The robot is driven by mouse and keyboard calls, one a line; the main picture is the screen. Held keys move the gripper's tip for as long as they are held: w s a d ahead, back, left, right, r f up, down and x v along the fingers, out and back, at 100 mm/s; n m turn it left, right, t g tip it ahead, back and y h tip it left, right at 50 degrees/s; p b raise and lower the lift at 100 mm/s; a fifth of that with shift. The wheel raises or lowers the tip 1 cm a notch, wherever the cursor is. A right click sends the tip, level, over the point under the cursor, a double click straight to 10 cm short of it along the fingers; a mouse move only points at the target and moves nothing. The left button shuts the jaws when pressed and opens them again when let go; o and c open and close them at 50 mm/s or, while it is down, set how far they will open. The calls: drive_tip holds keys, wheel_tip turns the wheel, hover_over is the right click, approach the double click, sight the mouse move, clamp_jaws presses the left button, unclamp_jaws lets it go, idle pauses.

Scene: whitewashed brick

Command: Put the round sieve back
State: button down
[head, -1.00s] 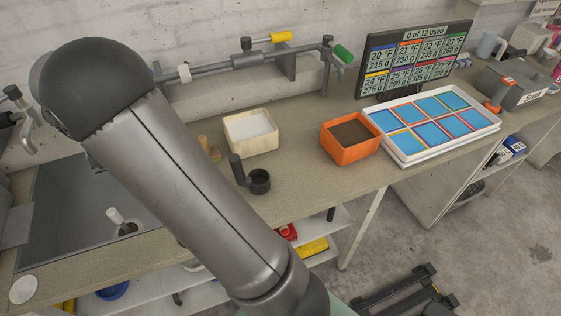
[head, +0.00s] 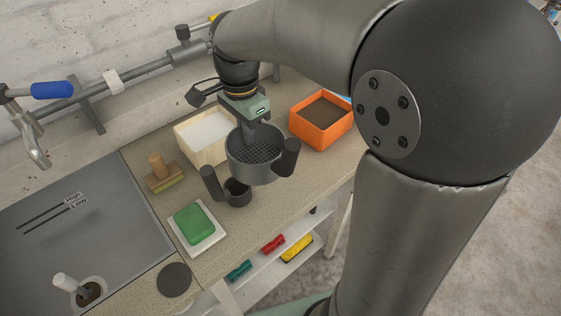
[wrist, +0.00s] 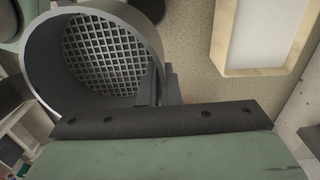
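The round sieve (head: 255,158) is a grey cylinder with a mesh bottom and a dark handle. It hangs in the air above the counter, in front of the cream and orange boxes. My gripper (head: 256,130) appears shut on the sieve's rim from above. In the wrist view the sieve (wrist: 105,58) fills the upper left, its mesh seen inside the ring. The fingers of my gripper (wrist: 162,85) meet the rim at its right side. The exact finger contact is partly hidden.
A small dark cup with a handle (head: 237,192) stands below the sieve. A cream box (head: 192,142) and an orange box (head: 320,138) stand behind. A green block on a white tray (head: 195,226), a wooden brush (head: 163,175) and a dark disc (head: 174,280) lie left and front.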

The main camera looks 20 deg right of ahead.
drive_tip(key=w+d+f+p, duration=0.1)
drive_tip(key=w+d+f, duration=0.1)
drive_tip(key=w+f, duration=0.1)
drive_tip(key=w+d+f+p, duration=0.1)
drive_tip(key=w+d+f, duration=0.1)
drive_tip(key=w+f, duration=0.1)
drive_tip(key=w+d+f+p, duration=0.1)
drive_tip(key=w+d+f, duration=0.2)
drive_tip(key=w, duration=0.1)
drive_tip(key=shift+w, duration=0.3)
drive_tip(key=shift+w+d+f, duration=0.2)
drive_tip(key=shift+w+f, duration=0.05)
drive_tip(key=shift+f, duration=1.7)
drive_tip(key=shift+f, duration=0.2)
drive_tip(key=c, duration=1.6)
unclamp_jaws()
drive_tip(key=shift+c, duration=0.2)
drive_tip(key=shift+r, duration=0.15)
